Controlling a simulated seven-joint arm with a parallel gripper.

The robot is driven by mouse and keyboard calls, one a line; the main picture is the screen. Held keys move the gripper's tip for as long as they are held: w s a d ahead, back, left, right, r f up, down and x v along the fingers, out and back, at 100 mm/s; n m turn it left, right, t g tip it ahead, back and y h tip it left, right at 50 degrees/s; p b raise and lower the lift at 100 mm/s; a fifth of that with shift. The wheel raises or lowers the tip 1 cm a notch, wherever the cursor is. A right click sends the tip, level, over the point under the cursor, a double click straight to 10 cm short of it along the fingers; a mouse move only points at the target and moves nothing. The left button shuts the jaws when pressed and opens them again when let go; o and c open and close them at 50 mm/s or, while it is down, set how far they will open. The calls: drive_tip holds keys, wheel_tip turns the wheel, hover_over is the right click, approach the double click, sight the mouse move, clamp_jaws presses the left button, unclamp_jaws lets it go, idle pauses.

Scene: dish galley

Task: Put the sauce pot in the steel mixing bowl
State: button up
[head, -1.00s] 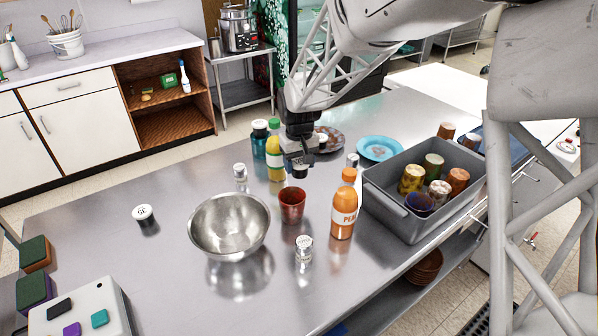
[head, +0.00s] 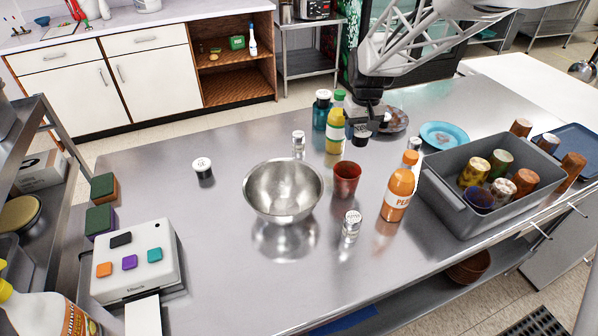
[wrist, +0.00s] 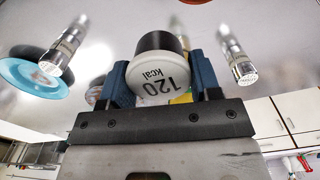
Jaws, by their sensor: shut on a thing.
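In the head view the held pot (head: 361,133) is small and partly hidden by the gripper, behind and to the right of the bowl. The steel mixing bowl (head: 284,188) stands upright and looks empty on the steel table. How high the held pot hangs is hard to tell.
A red-brown cup (head: 346,179), a shaker (head: 351,226) and an orange bottle (head: 398,190) stand right of the bowl. Another shaker (head: 299,142) and a yellow bottle (head: 335,132) stand behind it. A grey crate (head: 447,203) of cups is further right.

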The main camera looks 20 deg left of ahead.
sight(357, 129)
wheel_tip(357, 129, up, 3)
drive_tip(key=shift+r, duration=0.15)
drive_tip(key=shift+s+a+r, duration=0.1)
drive_tip(key=shift+s+a, duration=0.3)
drive_tip(key=s+a, duration=0.6)
drive_tip(key=s, duration=0.3)
drive_tip(key=s+a, duration=0.6)
drive_tip(key=s, duration=0.4)
drive_tip(key=shift+s+a+f, duration=0.15)
drive_tip(key=shift+s+f, duration=0.05)
drive_tip(key=shift+f, duration=1.1)
drive_tip(key=shift+s+a+f, duration=0.15)
drive_tip(key=shift+f, duration=1.1)
drive_tip(key=shift+f, duration=3.15)
